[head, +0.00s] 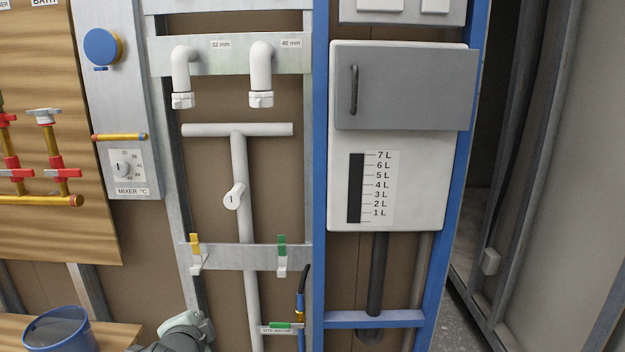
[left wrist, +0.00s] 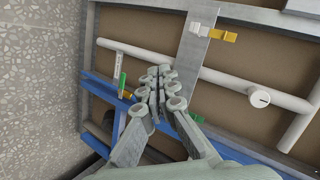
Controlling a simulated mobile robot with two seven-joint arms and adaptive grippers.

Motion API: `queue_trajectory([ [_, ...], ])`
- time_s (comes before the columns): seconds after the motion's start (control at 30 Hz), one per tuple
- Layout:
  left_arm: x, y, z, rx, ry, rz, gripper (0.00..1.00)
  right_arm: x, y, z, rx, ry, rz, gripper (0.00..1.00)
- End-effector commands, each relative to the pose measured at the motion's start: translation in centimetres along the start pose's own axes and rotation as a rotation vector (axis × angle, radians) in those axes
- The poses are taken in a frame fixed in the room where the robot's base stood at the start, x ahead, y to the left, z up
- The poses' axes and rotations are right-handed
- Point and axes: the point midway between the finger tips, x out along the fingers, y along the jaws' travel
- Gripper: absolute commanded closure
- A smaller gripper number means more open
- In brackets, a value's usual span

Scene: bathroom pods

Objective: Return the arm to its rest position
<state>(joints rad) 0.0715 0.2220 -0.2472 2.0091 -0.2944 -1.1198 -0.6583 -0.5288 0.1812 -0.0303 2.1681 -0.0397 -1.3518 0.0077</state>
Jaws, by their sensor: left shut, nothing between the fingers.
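My left gripper (left wrist: 162,88) shows in the left wrist view with its grey-green fingers together and nothing held. It is in front of the metal-framed wall panel, near a green-handled valve (left wrist: 122,84); I cannot tell the exact gap. In the head view, a part of my left arm and gripper (head: 185,328) shows at the bottom edge, below the grey pipe and the valve strip. The fingertips are hard to make out there. My right gripper is in neither view.
A white cistern with a grey door (head: 405,90) hangs at right in a blue frame (head: 318,180). A T-shaped grey pipe (head: 240,165) runs down the middle. A blue bucket (head: 60,330) stands lower left. Yellow-handled (head: 196,250) and green-handled (head: 282,255) valves sit on a metal strip.

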Motion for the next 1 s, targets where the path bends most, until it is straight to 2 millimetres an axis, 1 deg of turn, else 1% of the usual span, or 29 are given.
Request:
queue_trajectory([
  [0.03, -0.3, 3.6, 2.4, -0.080, -0.041, 0.078, 1.00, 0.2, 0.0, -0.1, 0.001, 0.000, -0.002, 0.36],
  [0.07, -0.5, 5.6, 3.7, -0.131, -0.064, 0.119, 1.00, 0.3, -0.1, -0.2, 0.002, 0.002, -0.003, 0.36],
  [0.1, -0.9, 8.1, 5.4, -0.199, -0.098, 0.170, 1.00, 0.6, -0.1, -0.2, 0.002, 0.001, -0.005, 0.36],
  [0.13, -1.3, 10.0, 6.7, -0.249, -0.127, 0.207, 1.00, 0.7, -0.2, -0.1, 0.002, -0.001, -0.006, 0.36],
  [0.17, -1.9, 11.8, 8.0, -0.299, -0.158, 0.243, 1.00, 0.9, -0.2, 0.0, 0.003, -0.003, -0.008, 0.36],
  [0.2, -2.7, 14.2, 9.8, -0.365, -0.201, 0.287, 1.00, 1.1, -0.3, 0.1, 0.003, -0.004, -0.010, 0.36],
  [0.27, -4.1, 17.6, 12.2, -0.461, -0.270, 0.348, 1.00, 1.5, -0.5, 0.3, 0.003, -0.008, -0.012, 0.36],
  [0.3, -5.2, 19.7, 13.8, -0.520, -0.315, 0.382, 1.00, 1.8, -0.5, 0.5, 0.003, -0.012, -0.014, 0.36],
  [0.4, -7.9, 23.9, 17.0, -0.646, -0.422, 0.448, 1.00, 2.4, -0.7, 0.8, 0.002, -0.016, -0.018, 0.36],
  [0.43, -8.6, 24.9, 17.7, -0.677, -0.450, 0.463, 1.00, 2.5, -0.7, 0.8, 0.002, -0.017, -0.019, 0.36],
  [0.5, -10.0, 26.6, 19.2, -0.735, -0.504, 0.487, 1.00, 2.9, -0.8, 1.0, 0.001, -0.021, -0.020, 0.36],
  [0.6, -11.3, 28.1, 20.4, -0.786, -0.553, 0.506, 1.00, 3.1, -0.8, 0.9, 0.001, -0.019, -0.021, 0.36],
  [0.73, -11.8, 28.7, 20.9, -0.807, -0.574, 0.512, 1.00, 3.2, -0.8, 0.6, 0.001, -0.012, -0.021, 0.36],
  [1.0, -11.8, 28.6, 20.8, -0.805, -0.572, 0.511, 1.00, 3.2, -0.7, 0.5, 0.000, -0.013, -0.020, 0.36],
])
